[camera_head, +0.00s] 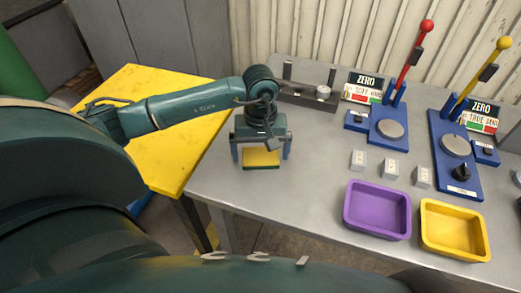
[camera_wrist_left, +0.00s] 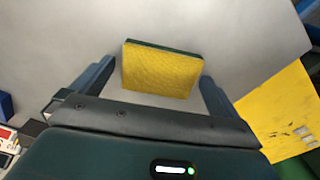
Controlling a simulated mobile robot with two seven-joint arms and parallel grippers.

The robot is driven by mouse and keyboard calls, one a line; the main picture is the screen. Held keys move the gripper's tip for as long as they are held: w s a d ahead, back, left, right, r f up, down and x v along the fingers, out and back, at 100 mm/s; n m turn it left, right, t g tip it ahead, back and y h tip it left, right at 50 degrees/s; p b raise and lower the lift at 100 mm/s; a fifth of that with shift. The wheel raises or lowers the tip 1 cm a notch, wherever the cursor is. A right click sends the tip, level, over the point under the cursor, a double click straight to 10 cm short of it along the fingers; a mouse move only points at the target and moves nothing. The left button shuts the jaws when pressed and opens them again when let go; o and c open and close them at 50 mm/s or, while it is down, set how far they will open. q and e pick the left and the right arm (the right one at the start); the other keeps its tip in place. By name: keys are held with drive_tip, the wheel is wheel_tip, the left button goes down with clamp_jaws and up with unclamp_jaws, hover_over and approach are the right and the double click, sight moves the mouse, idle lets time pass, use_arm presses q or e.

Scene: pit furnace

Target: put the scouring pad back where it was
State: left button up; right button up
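The scouring pad (camera_head: 261,158) is yellow with a dark green layer and sits near the left front edge of the grey table (camera_head: 305,195). It also shows in the left wrist view (camera_wrist_left: 161,72), yellow face toward the camera. My left gripper (camera_head: 261,152) is over it, with one blue finger on each side of the pad. The fingers are spread wide, with a small gap at the left finger in the wrist view; the right finger is very close to the pad. Whether the pad rests flat on the table is hard to tell. My right gripper is not in view.
A yellow table (camera_head: 150,95) adjoins on the left. To the right stand a purple tray (camera_head: 377,232), a yellow tray (camera_head: 453,252), several small white blocks, and two blue lever stations with a red lever (camera_head: 411,60) and a yellow lever (camera_head: 484,75). A grey rack (camera_head: 305,97) stands behind the gripper.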

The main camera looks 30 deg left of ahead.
sight(261, 155)
use_arm(q)
drive_tip(key=shift+r, duration=0.2)
wheel_tip(261, 155, up, 12)
drive_tip(key=shift+b, duration=0.4)
drive_tip(key=shift+f, duration=0.1)
idle(0.4)
